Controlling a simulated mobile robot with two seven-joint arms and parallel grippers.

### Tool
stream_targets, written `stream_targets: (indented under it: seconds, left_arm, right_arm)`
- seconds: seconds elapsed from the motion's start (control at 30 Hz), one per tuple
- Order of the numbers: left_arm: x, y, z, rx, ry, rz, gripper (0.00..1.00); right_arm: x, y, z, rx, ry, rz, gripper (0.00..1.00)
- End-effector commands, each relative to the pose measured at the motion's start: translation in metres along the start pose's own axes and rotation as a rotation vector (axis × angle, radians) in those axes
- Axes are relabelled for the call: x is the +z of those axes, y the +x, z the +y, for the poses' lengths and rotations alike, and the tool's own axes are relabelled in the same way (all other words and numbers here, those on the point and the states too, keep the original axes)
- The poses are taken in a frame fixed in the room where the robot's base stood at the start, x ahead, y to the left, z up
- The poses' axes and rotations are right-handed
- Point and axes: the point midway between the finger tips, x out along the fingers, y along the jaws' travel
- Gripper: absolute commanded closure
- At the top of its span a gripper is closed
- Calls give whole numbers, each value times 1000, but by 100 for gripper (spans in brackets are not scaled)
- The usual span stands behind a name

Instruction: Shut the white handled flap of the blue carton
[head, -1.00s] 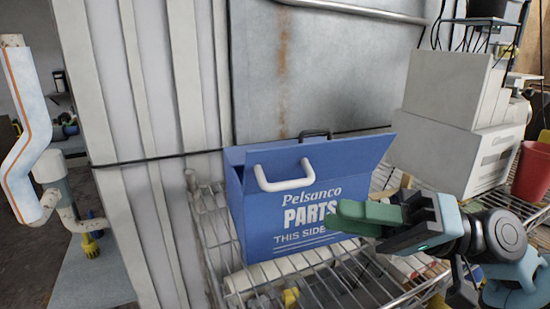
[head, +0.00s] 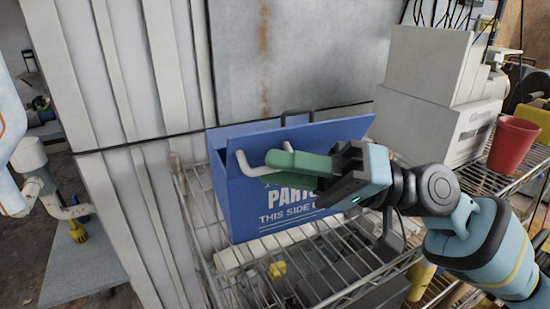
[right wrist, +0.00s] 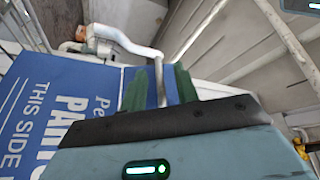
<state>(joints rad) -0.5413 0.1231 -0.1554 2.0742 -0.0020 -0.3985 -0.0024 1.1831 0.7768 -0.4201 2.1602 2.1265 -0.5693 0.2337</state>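The blue carton (head: 238,205) with white lettering stands on a wire shelf. Its blue flap (head: 340,131) is raised and slanted, with the top partly open. The white handle (head: 242,163) is on the front side; it also shows in the right wrist view (right wrist: 130,42). My right gripper (head: 290,165) has green fingers at the handle and hides part of it and of the lettering. In the right wrist view my right gripper (right wrist: 160,88) has its fingers apart, with one leg of the handle between them. I cannot tell whether they touch it.
The wire shelf (head: 330,255) has open room in front of the carton. A black handle (head: 297,113) stands up behind the flap. White boxes (head: 430,125) and a red bucket (head: 513,143) are at the right. A ribbed wall (head: 125,120) is close at the left.

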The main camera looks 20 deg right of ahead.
Motion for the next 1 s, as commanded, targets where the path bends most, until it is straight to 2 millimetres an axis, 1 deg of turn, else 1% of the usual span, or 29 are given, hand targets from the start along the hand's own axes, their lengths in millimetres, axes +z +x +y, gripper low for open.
stream_targets:
  seconds: [0.1, 0.2, 0.5, 0.53, 0.7, 0.77, 1.0]
  left_arm:
    - [-3, -2, 1, 0, -4, 4, 100]
    - [-3, -3, 2, 0, -11, 3, 100]
    - [0, -4, 4, 0, -18, -4, 100]
    - [0, -4, 4, 0, -18, -4, 100]
    - [0, -4, 4, 0, -16, -6, 100]
    - [1, -4, 4, 0, -15, -6, 100]
    - [1, -4, 3, 0, -12, -7, 100]
  right_arm:
    - [-1, 10, -1, -1, -2, 0, 69]
    - [0, 14, 0, 0, -1, 0, 69]
    - [0, 15, 0, 1, 0, 1, 69]
    - [0, 15, 0, 1, 0, 0, 71]
    - [0, 15, 0, 1, 0, 0, 93]
    - [0, 15, 0, 1, 0, 0, 100]
    - [0, 15, 0, 1, 1, 0, 100]
